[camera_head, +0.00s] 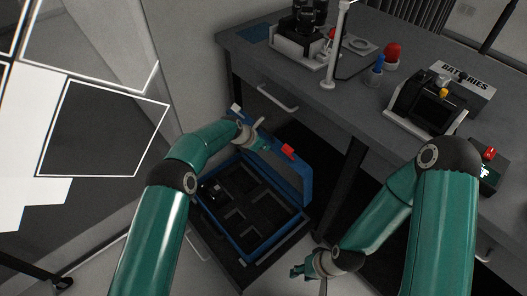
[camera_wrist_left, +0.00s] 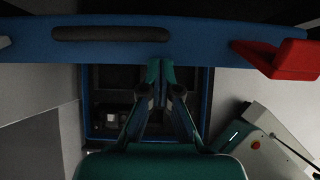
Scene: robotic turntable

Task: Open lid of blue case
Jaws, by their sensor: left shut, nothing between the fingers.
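The blue case (camera_head: 243,248) sits low in front of the workbench, with its lid (camera_head: 304,176) raised and the dark, divided interior showing. The lid has a red latch (camera_head: 288,151) and a pale latch (camera_head: 236,107). In the left wrist view, the lid's blue edge (camera_wrist_left: 205,35) spans the top, with a black handle (camera_wrist_left: 110,34) and the red latch (camera_wrist_left: 285,58). My left gripper (camera_head: 264,144) is shut and empty at the lid's edge, between the latches; contact is unclear. My right gripper (camera_head: 303,269) hangs right of the case, apart from it; its finger opening is unclear.
The grey workbench (camera_head: 300,95) stands behind the case, with a drawer handle (camera_head: 277,98) near the lid. On it are a batteries box (camera_head: 463,84), a black device (camera_head: 425,108) and a red-topped object (camera_head: 392,52). A wall is left of the case.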

